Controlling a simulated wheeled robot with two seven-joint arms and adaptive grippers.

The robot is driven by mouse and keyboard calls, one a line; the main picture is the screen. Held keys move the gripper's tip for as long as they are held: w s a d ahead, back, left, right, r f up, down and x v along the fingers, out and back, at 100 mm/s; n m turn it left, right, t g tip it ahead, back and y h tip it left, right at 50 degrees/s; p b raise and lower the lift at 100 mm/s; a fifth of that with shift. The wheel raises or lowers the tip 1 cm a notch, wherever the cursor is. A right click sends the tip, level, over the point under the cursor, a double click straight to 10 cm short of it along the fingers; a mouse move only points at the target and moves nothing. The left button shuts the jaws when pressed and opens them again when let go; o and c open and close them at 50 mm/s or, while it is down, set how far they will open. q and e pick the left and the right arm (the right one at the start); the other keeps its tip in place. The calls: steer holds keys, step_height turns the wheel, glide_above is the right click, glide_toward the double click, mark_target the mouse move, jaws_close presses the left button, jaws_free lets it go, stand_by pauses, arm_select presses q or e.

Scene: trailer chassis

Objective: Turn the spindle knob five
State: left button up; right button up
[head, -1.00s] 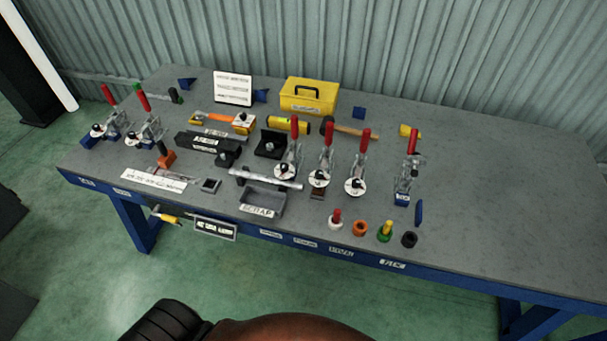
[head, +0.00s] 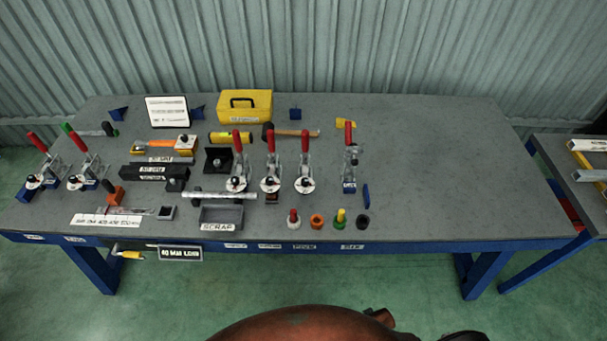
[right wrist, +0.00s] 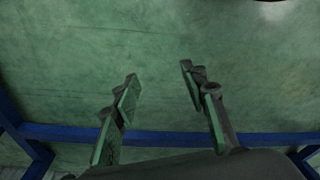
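Several toggle clamps with upright handles stand on the grey workbench (head: 430,180). I cannot tell which part is knob five. My right gripper (right wrist: 160,90) is open and empty over green floor. My left gripper is out of view.
A grey scrap bin (head: 221,216), small coloured pieces (head: 317,221), a yellow toolbox (head: 245,106) and a hammer (head: 290,132) are on the bench. Its right side is clear. A second table (head: 575,180) stands at the right. A yellow-handled tool (head: 130,254) is at the front edge.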

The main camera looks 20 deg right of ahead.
steer(key=w+a+r+p, duration=0.1)
steer(key=w+r+p, duration=0.1)
steer(key=w+r, duration=0.6)
step_height(320, 180, up, 49)
steer(key=n+t+y+p, duration=0.1)
steer(key=n+y+p, duration=0.1)
steer(key=n+p, duration=0.4)
glide_above(305, 181)
steer(key=s+d+p, duration=0.1)
steer(key=s+d, duration=0.1)
steer(key=s, duration=0.1)
steer(key=m, duration=0.1)
steer(key=x, duration=0.7)
steer(key=shift+w+a+f, duration=0.2)
steer(key=shift+w+f, duration=0.1)
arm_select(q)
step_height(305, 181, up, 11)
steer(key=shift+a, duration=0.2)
arm_select(e)
steer(key=shift+c, duration=0.7)
arm_select(q)
steer(key=shift+p, duration=0.3)
arm_select(e)
jaws_close()
